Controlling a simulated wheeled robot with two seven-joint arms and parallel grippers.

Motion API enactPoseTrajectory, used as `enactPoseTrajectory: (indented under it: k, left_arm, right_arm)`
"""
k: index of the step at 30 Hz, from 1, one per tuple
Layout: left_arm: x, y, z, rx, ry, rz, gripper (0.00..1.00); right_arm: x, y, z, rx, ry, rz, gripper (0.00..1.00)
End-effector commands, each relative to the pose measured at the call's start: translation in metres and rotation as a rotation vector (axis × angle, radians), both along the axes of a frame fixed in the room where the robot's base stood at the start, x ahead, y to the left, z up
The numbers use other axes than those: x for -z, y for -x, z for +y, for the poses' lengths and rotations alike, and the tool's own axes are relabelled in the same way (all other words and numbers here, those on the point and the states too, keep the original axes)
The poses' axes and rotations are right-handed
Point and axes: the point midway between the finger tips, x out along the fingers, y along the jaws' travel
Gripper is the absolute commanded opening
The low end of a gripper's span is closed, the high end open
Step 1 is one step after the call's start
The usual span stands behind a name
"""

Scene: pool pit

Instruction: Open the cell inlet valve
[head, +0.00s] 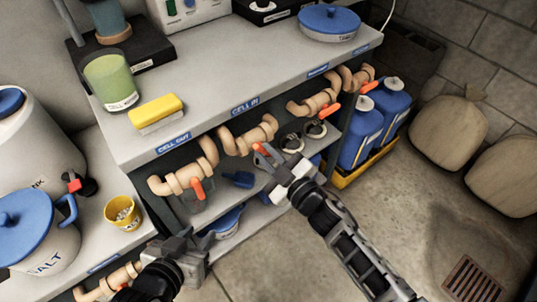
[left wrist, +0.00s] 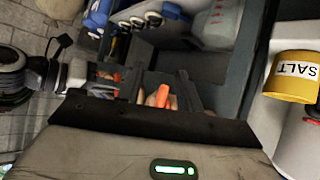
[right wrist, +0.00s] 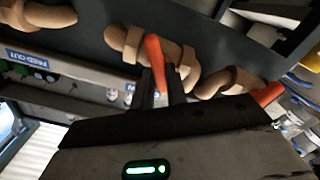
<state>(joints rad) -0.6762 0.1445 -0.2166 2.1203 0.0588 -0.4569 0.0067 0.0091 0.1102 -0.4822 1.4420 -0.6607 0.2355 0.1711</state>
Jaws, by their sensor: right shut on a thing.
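The cell inlet valve is the tan pipe fitting (head: 250,136) below the blue CELL IN label (head: 245,106) on the bench's front edge. Its orange lever (head: 261,149) is at my right gripper (head: 280,165). In the right wrist view the lever (right wrist: 155,60) stands between the fingers, which are shut on it. My left gripper (head: 197,243) is lower left, in front of the shelves. In the left wrist view its fingers are apart and hold nothing; an orange lever (left wrist: 163,97) shows beyond them.
Left of the inlet is the CELL OUT valve with its orange lever (head: 197,190) hanging down. More valves (head: 315,103) line the edge to the right. Blue jugs (head: 360,135) stand in a yellow tray (head: 342,180). A yellow cup (head: 124,212) sits at left. The floor at right is open.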

Motion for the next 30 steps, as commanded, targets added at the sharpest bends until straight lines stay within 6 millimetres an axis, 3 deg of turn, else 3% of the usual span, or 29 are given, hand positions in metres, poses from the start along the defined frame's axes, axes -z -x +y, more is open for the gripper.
enactPoseTrajectory:
  k: [30]
  left_arm:
    - [0.012,-0.001,-0.005,-0.012,0.051,-0.015,0.36]
  right_arm:
    - [0.008,0.002,0.002,-0.001,0.715,-0.517,0.00]
